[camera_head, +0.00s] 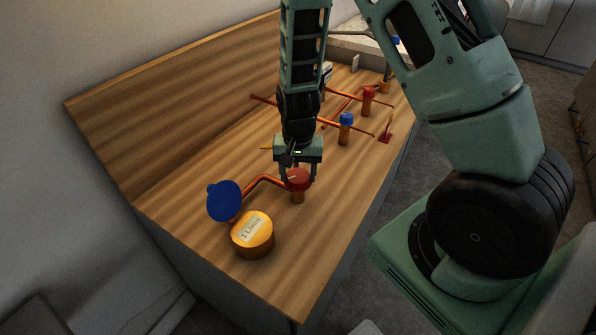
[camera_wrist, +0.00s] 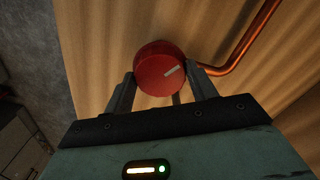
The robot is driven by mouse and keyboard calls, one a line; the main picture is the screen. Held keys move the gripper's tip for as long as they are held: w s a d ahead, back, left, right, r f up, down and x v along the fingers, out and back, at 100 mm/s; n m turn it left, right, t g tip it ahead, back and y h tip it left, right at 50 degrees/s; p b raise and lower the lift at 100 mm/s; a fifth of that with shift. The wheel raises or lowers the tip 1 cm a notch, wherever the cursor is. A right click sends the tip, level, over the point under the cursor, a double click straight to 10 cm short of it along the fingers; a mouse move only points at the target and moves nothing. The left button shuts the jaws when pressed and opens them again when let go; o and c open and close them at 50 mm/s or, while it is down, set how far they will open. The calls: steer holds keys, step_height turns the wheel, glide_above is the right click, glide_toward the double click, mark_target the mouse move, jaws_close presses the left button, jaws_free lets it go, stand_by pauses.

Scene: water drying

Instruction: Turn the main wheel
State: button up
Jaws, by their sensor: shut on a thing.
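A red round wheel (camera_head: 298,179) with a white mark on its top sits on a short copper post on the wooden bench. It also shows in the wrist view (camera_wrist: 160,68), between the two fingers. My gripper (camera_head: 297,173) comes down from above, with one finger on each side of the red wheel, shut on it. In the wrist view the white mark points up and to the right. A copper pipe (camera_head: 262,181) runs from the wheel's post to the left. Which wheel is the main one is not labelled in these frames.
A blue disc (camera_head: 224,201) and an orange cylinder (camera_head: 252,235) labelled "1 Linon" or similar stand at the near left. Further back are a blue-topped valve (camera_head: 346,119), red valves (camera_head: 368,94) and copper pipes. A wooden backboard (camera_head: 180,105) rises behind the bench.

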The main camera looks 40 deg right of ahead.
mark_target(298, 176)
steer(key=o, duration=1)
steer(key=shift+r, duration=0.1)
step_height(298, 176, up, 17)
steer(key=shift+r, duration=0.15)
steer(key=s+a+r+n, duration=0.3)
steer(key=s+a+n, duration=1.2)
steer(key=s+a, duration=0.3)
steer(key=s, duration=0.2)
steer(key=shift+s+a+y, duration=0.2)
steer(key=shift+s+y, duration=0.1)
